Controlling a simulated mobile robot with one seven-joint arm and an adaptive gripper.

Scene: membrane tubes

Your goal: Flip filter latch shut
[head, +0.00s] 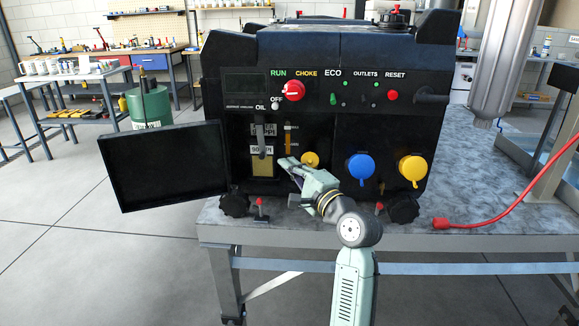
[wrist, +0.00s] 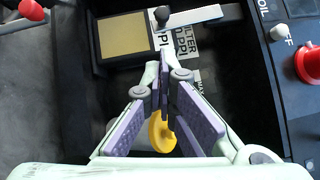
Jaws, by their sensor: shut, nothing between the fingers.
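The filter latch (head: 260,139) is a grey bar with a dark knob on the machine's front. In the head view it points down, its knob end at the upper part of the tan filter (head: 263,166). In the wrist view the latch (wrist: 195,17) lies at the top, its black knob (wrist: 161,14) beside the tan filter (wrist: 122,35). My gripper (head: 284,161) is to the right of the filter and lower than most of the latch. In the wrist view the fingers of my gripper (wrist: 166,68) are shut and empty, apart from the knob.
An open dark door (head: 161,168) hangs left of the recess. A yellow cap (head: 310,160) sits right of my gripper and shows behind the fingers in the wrist view (wrist: 161,134). Blue (head: 361,167) and yellow outlet covers (head: 413,169) are further right. Red-topped clamps stand at the table's front.

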